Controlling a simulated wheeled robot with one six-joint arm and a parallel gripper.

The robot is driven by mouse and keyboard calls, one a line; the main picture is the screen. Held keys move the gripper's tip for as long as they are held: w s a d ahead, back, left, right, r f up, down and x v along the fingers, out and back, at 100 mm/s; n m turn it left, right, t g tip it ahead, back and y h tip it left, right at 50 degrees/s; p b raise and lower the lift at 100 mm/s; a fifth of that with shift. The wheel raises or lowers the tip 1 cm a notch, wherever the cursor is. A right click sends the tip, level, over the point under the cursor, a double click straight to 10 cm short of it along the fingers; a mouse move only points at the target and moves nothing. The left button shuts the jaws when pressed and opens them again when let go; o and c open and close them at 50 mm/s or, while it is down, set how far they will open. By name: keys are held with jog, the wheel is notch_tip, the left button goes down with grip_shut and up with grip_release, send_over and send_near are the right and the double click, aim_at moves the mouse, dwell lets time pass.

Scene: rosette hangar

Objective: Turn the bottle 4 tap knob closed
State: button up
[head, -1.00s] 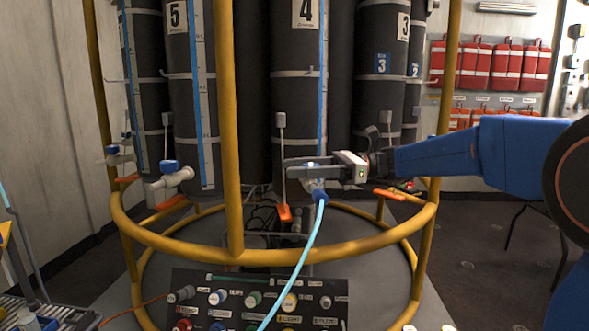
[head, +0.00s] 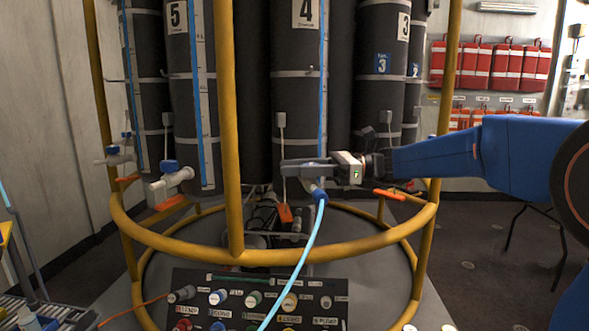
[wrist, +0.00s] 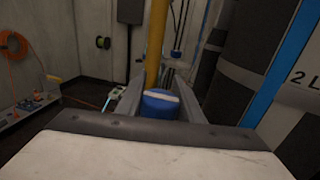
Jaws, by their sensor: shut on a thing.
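Bottle 4 (head: 297,75) is a tall dark cylinder with a white "4" label and a blue scale strip. Its tap (head: 313,184) is low on its front, with a light-blue hose (head: 306,240) hanging from it. My gripper (head: 290,168) reaches in from the right at the tap's height and hides the knob in the head view. In the wrist view the blue knob (wrist: 158,106), with a pale bar across its top, sits between the two fingers of my gripper (wrist: 155,90). The jaws are shut on it. Its lower part is hidden by the gripper body.
A yellow rail ring (head: 330,248) and yellow post (head: 228,130) stand in front of the bottles. Bottle 5 (head: 180,70), with its own tap (head: 172,177), is to the left. A connector panel (head: 260,300) is below. An orange tag (head: 285,213) hangs near the tap.

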jog(key=shift+w+d+m+t+h, duration=0.1)
jog(key=shift+w+m+t+h, duration=0.25)
jog(key=shift+m+t, duration=1.15)
jog(key=shift+w+d+m+t+h, duration=0.1)
jog(key=shift+w+m+t+h, duration=0.5)
jog(key=shift+t, duration=1.5)
jog(key=shift+w+m+t+y, duration=0.1)
jog(key=shift+w+m+t, duration=0.1)
jog(key=shift+m+t, duration=1.4)
jog(key=shift+t, duration=0.3)
jog(key=o, duration=1.1)
jog(key=shift+w, duration=0.1)
jog(key=shift+d+r+n, duration=0.1)
jog(key=shift+n, duration=0.2)
